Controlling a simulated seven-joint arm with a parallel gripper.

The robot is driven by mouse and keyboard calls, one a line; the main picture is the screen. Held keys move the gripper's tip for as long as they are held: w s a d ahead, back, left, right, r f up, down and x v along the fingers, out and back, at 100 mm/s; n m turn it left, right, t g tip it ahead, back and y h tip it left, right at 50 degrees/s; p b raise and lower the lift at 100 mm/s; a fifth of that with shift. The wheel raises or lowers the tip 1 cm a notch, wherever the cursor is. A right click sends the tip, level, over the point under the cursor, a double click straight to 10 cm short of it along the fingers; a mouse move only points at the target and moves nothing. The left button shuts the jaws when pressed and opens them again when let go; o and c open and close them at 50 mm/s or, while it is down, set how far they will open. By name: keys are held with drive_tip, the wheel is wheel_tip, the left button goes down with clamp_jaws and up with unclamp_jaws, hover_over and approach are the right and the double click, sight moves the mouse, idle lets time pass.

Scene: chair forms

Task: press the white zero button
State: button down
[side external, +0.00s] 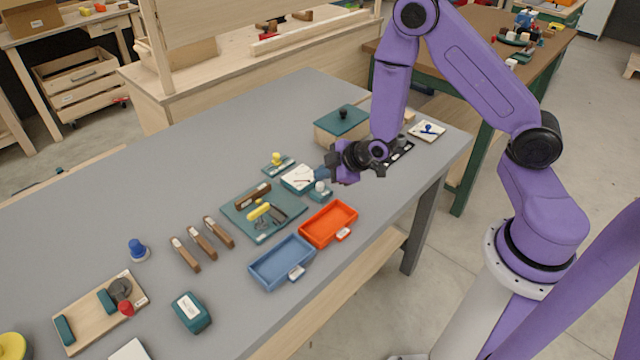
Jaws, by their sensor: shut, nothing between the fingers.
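A small device with a white face (299,178) stands on the grey table near its right part. Beside it, a white knob-like button (320,187) sits on a teal base, just below and left of my gripper; I take it for the white zero button. My gripper (336,175) is shut and empty. It is close to the device and the white button, but I cannot tell whether it touches either. The fingertips are small and partly lost against the things behind them.
An orange tray (345,234) and a blue tray (297,278) lie at the front edge. A teal mat (240,222) with tools is to the left. A teal-lidded box (328,133) stands behind my gripper. A yellow knob (276,157) on a teal base is behind the device.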

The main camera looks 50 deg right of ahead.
sight(323, 191)
drive_tip(key=shift+r, duration=2.5)
drive_tip(key=s+a+r+g+y, duration=0.1)
drive_tip(key=s+a+r+g, duration=0.3)
drive_tip(key=s, duration=0.4)
drive_tip(key=s+a+r+g, duration=0.1)
drive_tip(key=s+a+r, duration=0.2)
drive_tip(key=s+a, duration=0.35)
drive_tip(key=s+d+r+g+h, duration=0.1)
drive_tip(key=s+d+r+g, duration=0.1)
drive_tip(key=s, duration=0.6)
drive_tip(key=s+d+r+n+g+h, duration=0.1)
drive_tip(key=s+d+r, duration=0.3)
drive_tip(key=s, duration=0.4)
drive_tip(key=shift+s+d+r+g+h, duration=0.2)
drive_tip(key=shift+r+g+h, duration=0.1)
drive_tip(key=shift+r+g, duration=0.1)
